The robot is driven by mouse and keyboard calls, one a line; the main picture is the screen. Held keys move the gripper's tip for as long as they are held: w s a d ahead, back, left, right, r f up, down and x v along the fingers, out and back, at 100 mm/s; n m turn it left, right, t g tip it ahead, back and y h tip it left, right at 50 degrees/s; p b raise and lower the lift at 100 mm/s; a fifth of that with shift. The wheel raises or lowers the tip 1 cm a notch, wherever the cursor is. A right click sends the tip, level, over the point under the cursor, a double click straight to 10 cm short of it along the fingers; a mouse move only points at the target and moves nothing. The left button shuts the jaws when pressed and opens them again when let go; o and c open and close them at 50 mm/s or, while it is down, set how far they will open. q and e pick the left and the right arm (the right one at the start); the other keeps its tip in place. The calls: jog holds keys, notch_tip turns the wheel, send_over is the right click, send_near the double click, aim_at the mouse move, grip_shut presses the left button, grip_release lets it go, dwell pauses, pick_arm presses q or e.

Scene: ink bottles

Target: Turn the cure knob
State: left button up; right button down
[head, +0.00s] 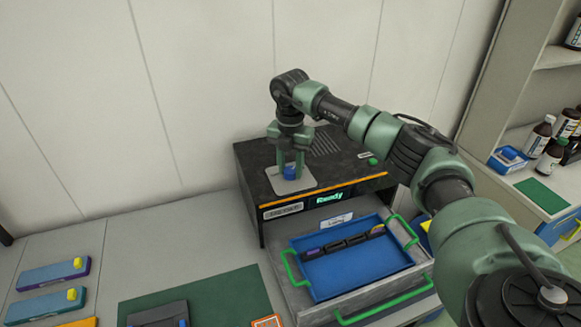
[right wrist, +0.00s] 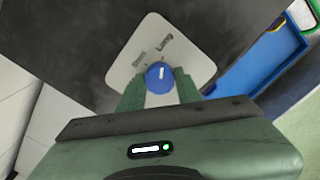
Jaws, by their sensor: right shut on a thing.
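The cure knob (head: 290,172) is a blue round knob on a light plate (head: 307,182) on top of a black machine (head: 244,160). In the right wrist view the knob (right wrist: 159,77) carries a white pointer mark, and two printed labels (right wrist: 152,56) lie just beyond it. My right gripper (head: 290,174) points straight down over the plate. Its green fingers are shut on the knob, one on each side, as the right wrist view also shows (right wrist: 159,84). The machine's display (head: 328,197) reads "Ready". My left gripper is not in view.
An open drawer (head: 296,298) below the machine holds a blue tray (head: 335,277) with dark items. Shelves with brown bottles (head: 541,134) stand at the right.

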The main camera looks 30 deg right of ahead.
aim_at(290, 170)
dwell(0.3)
jog(key=c, duration=1)
grip_release()
jog(key=shift+o, duration=0.2)
notch_tip(290, 170, up, 7)
jog(key=shift+f+b, duration=0.15)
jog(key=shift+b, duration=1.05)
jog(key=shift+r, duration=0.55)
